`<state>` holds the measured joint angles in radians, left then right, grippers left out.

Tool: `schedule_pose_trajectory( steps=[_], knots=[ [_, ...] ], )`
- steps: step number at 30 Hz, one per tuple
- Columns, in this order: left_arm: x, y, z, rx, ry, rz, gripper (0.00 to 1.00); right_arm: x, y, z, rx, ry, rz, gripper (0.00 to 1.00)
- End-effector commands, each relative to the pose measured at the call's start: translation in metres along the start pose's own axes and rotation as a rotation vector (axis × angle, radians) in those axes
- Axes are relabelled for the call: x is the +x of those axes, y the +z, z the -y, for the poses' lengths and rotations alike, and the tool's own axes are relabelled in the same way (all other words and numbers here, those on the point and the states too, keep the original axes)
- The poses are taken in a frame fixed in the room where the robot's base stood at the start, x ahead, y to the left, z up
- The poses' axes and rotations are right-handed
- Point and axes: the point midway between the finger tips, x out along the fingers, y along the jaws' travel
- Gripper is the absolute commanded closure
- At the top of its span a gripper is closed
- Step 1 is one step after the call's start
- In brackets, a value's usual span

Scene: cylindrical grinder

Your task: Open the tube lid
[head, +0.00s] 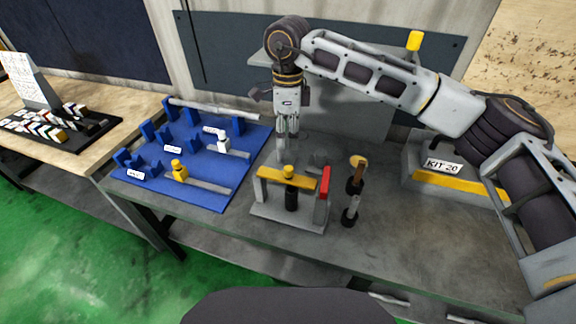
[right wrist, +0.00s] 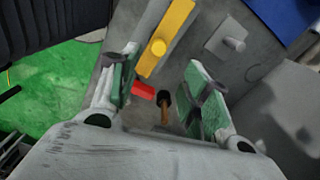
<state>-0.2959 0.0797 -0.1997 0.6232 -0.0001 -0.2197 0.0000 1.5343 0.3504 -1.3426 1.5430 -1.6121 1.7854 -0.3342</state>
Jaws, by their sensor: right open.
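A small fixture with a grey base (head: 278,216) stands on the table. It has a yellow bar (head: 268,179) across its top, a round yellow knob (head: 288,171), a black cylinder (head: 292,199) below and a red upright part (head: 323,184) at its right. I cannot tell which part is the tube lid. My right gripper (head: 288,140) points down above and behind the fixture. In the right wrist view (right wrist: 163,78) its green-padded fingers are apart and empty, with the red part (right wrist: 143,91) and a brown rod (right wrist: 165,112) beneath. My left gripper is not in view.
A black upright holder (head: 351,205) with the brown rod stands right of the fixture. A blue mat (head: 210,197) with blue stands and rods lies to the left. A grey box labelled KIT 20 (head: 430,165) stands at the right. The table's front right is clear.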

Motion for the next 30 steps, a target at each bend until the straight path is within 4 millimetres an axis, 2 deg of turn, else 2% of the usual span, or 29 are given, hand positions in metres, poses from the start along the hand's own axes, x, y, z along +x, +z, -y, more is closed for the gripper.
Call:
schedule_pose_trajectory(
  steps=[9,17,30],
  knots=[
    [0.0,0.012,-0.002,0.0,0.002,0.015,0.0,0.001,0.0,0.0,0.0,0.0,0.0,0.53],
    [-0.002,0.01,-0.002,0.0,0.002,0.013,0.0,0.011,0.0,0.0,0.0,0.001,-0.001,0.53],
    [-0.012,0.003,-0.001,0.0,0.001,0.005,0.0,0.064,0.0,0.0,0.0,0.002,-0.001,0.53]
  ],
)
